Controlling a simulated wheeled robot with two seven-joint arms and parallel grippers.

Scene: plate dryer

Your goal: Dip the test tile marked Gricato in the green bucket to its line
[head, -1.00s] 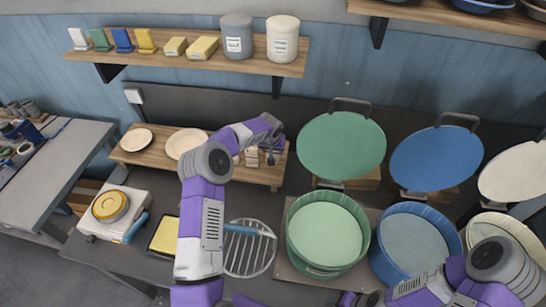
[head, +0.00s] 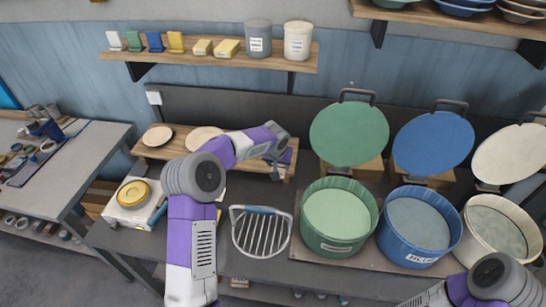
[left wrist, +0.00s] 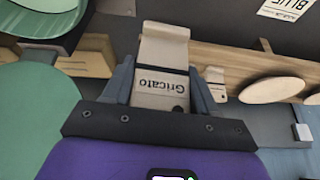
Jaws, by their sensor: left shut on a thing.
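The tile marked Gricato (left wrist: 163,82) is pale beige and shows between my left gripper's fingers in the left wrist view, with its lettering upside down there. My left gripper (left wrist: 160,84) is shut on it. In the head view my left gripper (head: 279,166) is at the right end of the low wooden shelf, and my arm hides most of the tile. The green bucket (head: 318,236) stands on the bench to the right of and nearer than this gripper, with pale green contents. My right arm is at the lower right; its gripper is out of view.
A blue bucket (head: 400,243) and a cream bucket (head: 479,235) stand right of the green one. Round lids stand behind them, the green lid (head: 348,135) nearest my gripper. A wire rack (head: 261,232) lies left of the green bucket. Another small tile (left wrist: 215,78) is on the shelf.

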